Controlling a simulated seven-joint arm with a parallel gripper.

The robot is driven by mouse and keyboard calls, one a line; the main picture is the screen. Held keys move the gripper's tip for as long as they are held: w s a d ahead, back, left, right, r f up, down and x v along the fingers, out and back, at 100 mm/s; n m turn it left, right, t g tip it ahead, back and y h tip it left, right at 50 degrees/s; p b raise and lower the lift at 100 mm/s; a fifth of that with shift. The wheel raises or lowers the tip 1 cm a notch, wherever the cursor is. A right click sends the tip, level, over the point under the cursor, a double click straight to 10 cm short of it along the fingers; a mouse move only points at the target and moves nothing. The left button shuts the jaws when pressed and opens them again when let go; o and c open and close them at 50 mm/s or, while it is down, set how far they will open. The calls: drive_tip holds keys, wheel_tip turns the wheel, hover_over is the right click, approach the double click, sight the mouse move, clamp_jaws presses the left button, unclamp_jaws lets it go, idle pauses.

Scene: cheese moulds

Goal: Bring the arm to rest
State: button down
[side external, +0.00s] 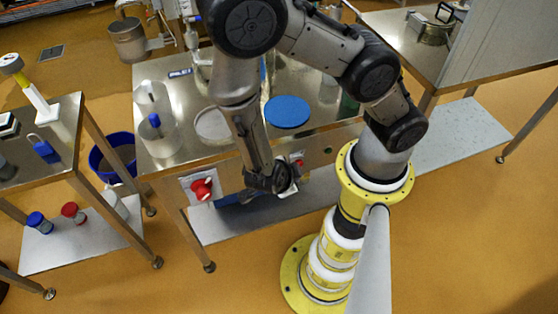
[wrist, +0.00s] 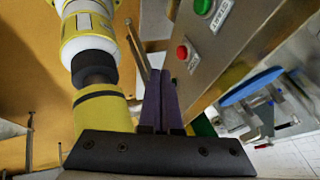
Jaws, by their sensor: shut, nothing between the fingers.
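My gripper (side external: 284,192) hangs low in front of the steel worktable (side external: 168,152), near its front panel and apart from the tabletop. In the side view its fingers are small and partly hidden by the wrist. In the wrist view the two dark fingers of my gripper (wrist: 162,82) lie together, with nothing held between them. The arm is bent, with its elbow raised above the table.
A blue disc (side external: 287,112) and a pale disc (side external: 213,124) lie on the worktable beside clear cylinders. Red (wrist: 182,52) and green (wrist: 203,6) buttons show close by. A blue bucket (side external: 112,160) stands left.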

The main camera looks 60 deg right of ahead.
drive_tip(key=w+d+r+m+t+y, duration=0.2)
drive_tip(key=w+d+r+m, duration=0.15)
drive_tip(key=r+m, duration=0.55)
drive_tip(key=w+d+r+m+t+y, duration=0.1)
drive_tip(key=w+d+r+m+y, duration=0.1)
drive_tip(key=w+r+m, duration=0.5)
drive_tip(key=s+r+m+t+y, duration=0.1)
drive_tip(key=s+r+m, duration=0.4)
drive_tip(key=m, duration=0.9)
drive_tip(key=s+r+m+t+y, duration=0.1)
drive_tip(key=s+r+m, duration=0.5)
drive_tip(key=m, duration=0.9)
wheel_tip(320, 180, up, 2)
drive_tip(key=shift+s+r+t+y, duration=0.2)
drive_tip(key=shift+t+y, duration=0.2)
drive_tip(key=shift+y, duration=0.2)
